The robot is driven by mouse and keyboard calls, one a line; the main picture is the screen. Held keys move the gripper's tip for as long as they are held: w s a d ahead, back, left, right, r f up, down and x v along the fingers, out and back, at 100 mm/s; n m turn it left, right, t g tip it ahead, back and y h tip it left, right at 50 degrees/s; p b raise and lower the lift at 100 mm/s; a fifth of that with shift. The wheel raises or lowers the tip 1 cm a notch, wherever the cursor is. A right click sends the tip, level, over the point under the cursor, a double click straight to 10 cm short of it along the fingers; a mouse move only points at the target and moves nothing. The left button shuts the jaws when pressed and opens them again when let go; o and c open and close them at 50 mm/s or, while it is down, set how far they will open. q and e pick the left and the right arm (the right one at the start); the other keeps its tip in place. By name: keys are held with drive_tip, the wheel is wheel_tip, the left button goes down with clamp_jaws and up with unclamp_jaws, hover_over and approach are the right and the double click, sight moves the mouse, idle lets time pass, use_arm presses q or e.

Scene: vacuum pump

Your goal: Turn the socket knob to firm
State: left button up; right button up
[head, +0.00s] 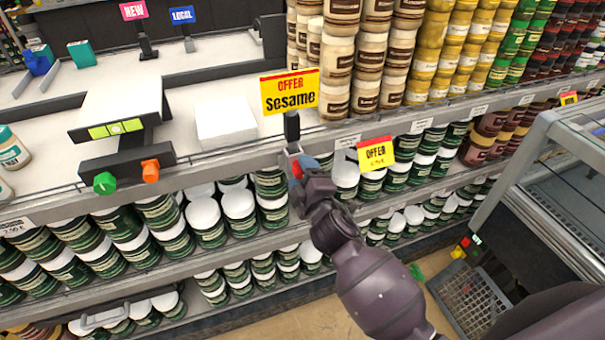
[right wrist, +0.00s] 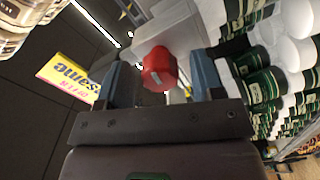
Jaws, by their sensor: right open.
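A red faceted knob (right wrist: 160,68) shows in the right wrist view, between the two blue fingers of my right gripper (right wrist: 162,80). The fingers are apart, with a gap on both sides of the knob. In the head view a bit of the red knob (head: 297,168) shows at my right gripper (head: 299,172), at the shelf's front edge below the yellow Sesame sign; the gripper hides most of it. Any marking for "firm" cannot be read. My left gripper is not in view.
A grey device (head: 128,160) on the left carries a green knob (head: 105,183) and an orange knob (head: 150,171). The yellow Sesame sign (head: 290,93) and an Offer sign (head: 376,153) stand close to my right gripper. Jars fill the shelves. A metal-framed case (head: 560,170) stands at right.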

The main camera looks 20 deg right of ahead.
drive_tip(key=s, duration=1)
drive_tip(key=shift+s+d, duration=0.2)
drive_tip(key=shift+s, duration=0.2)
